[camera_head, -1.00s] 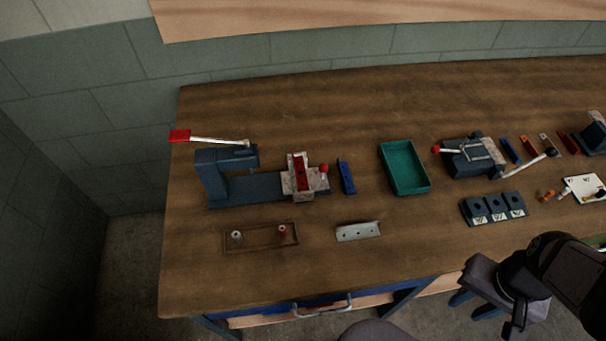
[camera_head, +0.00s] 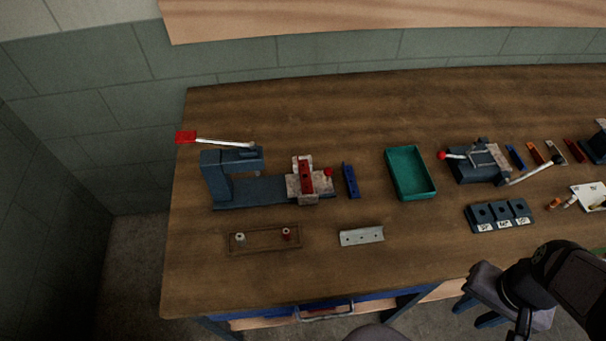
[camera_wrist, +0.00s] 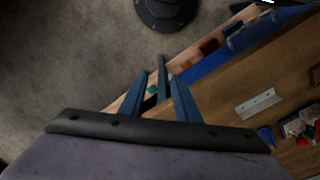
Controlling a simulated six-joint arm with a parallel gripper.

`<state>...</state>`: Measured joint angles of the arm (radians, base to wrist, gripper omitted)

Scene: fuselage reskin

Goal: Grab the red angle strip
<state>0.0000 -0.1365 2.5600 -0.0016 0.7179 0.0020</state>
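A red strip (camera_head: 573,150) lies at the far right of the bench in the head view, in a row beside blue, orange and grey strips. Another red strip (camera_head: 306,177) sits in the pale holder of the left lever press. I cannot tell from the head view which of them is an angle profile. My gripper (camera_head: 476,312) is off the bench's front edge at lower right, well apart from both strips. In the wrist view its two blue fingers (camera_wrist: 157,80) stand apart with nothing held between them.
A lever press (camera_head: 236,190) stands at left, a teal tray (camera_head: 431,192) mid-bench and a toggle clamp (camera_head: 475,168) right of it. A grey drilled strip (camera_head: 361,236), a wooden tray (camera_head: 262,248) and a dark labelled block (camera_head: 499,216) lie nearer the front. The bench's back middle is clear.

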